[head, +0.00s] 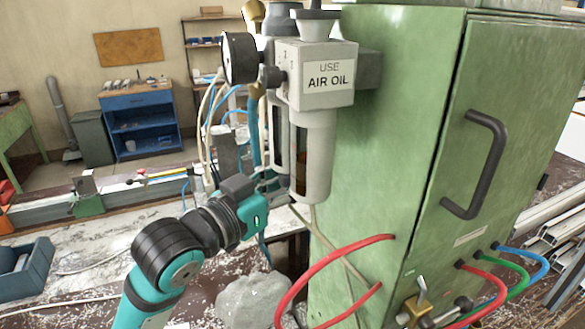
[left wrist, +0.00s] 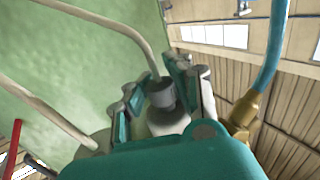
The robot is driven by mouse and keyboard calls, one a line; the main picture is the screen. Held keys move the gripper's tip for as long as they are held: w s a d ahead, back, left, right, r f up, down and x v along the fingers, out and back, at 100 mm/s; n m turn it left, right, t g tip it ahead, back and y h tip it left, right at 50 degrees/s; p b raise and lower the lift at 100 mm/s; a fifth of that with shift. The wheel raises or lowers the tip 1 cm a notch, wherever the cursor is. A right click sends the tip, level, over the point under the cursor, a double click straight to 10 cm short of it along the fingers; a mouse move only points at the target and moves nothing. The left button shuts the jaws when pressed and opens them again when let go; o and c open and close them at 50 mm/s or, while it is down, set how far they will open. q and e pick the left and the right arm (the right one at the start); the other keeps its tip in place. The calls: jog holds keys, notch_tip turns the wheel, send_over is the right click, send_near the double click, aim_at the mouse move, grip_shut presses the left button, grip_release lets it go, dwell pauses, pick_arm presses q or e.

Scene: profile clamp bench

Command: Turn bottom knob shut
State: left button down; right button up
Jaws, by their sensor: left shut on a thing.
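The air-oil unit (head: 318,88), grey with a "USE AIR OIL" label, is fixed beside the green cabinet. Two bowls hang below its head; the front bowl (head: 316,165) has a dark sight window. My left gripper (head: 272,184) is at the lower end of the rear bowl, its fingertips partly hidden by the bowls. In the left wrist view, my left gripper's fingers (left wrist: 163,88) stand on both sides of a small grey bottom knob (left wrist: 161,93) and are shut on it. The knob's turn position cannot be told. My right gripper is in neither view.
The green cabinet (head: 390,150) with a black handle (head: 487,165) stands close on the right. A red hose (head: 325,262) loops below the unit. A gauge (head: 239,58) and thin hoses crowd the unit's left side. A brass fitting (left wrist: 243,118) is near the fingers.

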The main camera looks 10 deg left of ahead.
pick_arm(q)
jog(key=shift+f+n+t+y, duration=0.1)
jog(key=shift+n+t+y, duration=0.4)
jog(key=shift+n+y, duration=0.55)
jog(key=shift+f+n+t+y, duration=0.1)
jog(key=shift+n+t+y, duration=0.5)
jog(key=shift+y, duration=0.85)
jog(key=shift+n+y, duration=0.25)
jog(key=shift+y, duration=0.05)
jog(key=c, duration=1.7)
grip_release()
jog(key=o, duration=0.7)
jog(key=shift+s+a+r, duration=0.1)
jog(key=shift+s+a, duration=0.05)
jog(key=shift+s, duration=0.1)
jog(key=shift+c, duration=0.2)
jog(key=shift+w, duration=0.1)
jog(key=shift+r, duration=0.1)
